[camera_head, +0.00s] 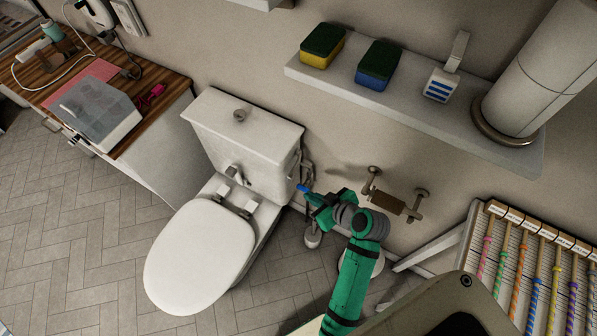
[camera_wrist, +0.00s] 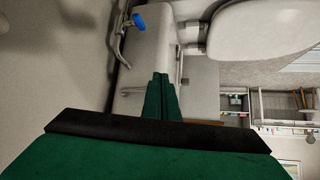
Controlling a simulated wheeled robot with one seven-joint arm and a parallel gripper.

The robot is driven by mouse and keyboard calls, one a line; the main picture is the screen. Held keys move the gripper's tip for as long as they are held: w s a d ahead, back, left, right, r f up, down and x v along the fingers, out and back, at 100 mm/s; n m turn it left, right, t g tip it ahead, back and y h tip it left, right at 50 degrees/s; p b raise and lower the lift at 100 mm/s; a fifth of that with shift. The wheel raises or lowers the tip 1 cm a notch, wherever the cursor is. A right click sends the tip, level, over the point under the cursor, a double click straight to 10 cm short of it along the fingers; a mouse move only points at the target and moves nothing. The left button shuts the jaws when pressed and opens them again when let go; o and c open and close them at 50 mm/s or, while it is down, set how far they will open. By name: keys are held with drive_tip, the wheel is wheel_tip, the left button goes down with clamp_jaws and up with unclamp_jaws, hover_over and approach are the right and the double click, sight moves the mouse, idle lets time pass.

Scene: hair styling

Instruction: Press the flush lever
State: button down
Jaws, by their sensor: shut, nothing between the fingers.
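The white toilet (camera_head: 196,255) has its tank (camera_head: 240,145) against the wall and its lid down. A small metal flush lever (camera_head: 233,172) sticks out from the tank's front, low and near its middle. My gripper (camera_head: 308,197) is to the right of the tank, pointing left, apart from the lever. In the wrist view my gripper's fingers (camera_wrist: 161,80) are together, with nothing between them. The tank (camera_wrist: 150,50) and lid (camera_wrist: 250,28) appear beyond, turned sideways; the lever is not clear there.
A paper holder (camera_head: 388,199) is on the wall right of my gripper. A shelf (camera_head: 410,108) holds sponges above. A wooden-topped cabinet (camera_head: 160,92) stands left. A rack of coloured rods (camera_head: 540,270) stands right.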

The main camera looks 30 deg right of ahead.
drive_tip(key=d+r+n+y, duration=0.3)
drive_tip(key=d+r+n, duration=0.1)
drive_tip(key=r, duration=0.6)
drive_tip(key=shift+w+d+r+y, duration=0.2)
drive_tip(key=shift+w+d+y, duration=0.1)
drive_tip(key=shift+w+d, duration=0.15)
drive_tip(key=shift+w+a, duration=0.1)
drive_tip(key=s+d+f+x, duration=0.1)
drive_tip(key=f+x, duration=0.1)
drive_tip(key=x, duration=1)
drive_tip(key=shift+w+f, duration=0.25)
drive_tip(key=shift+w, duration=0.05)
drive_tip(key=shift+a, duration=0.15)
drive_tip(key=shift+f+n+t, duration=0.15)
drive_tip(key=shift+n+t, duration=0.15)
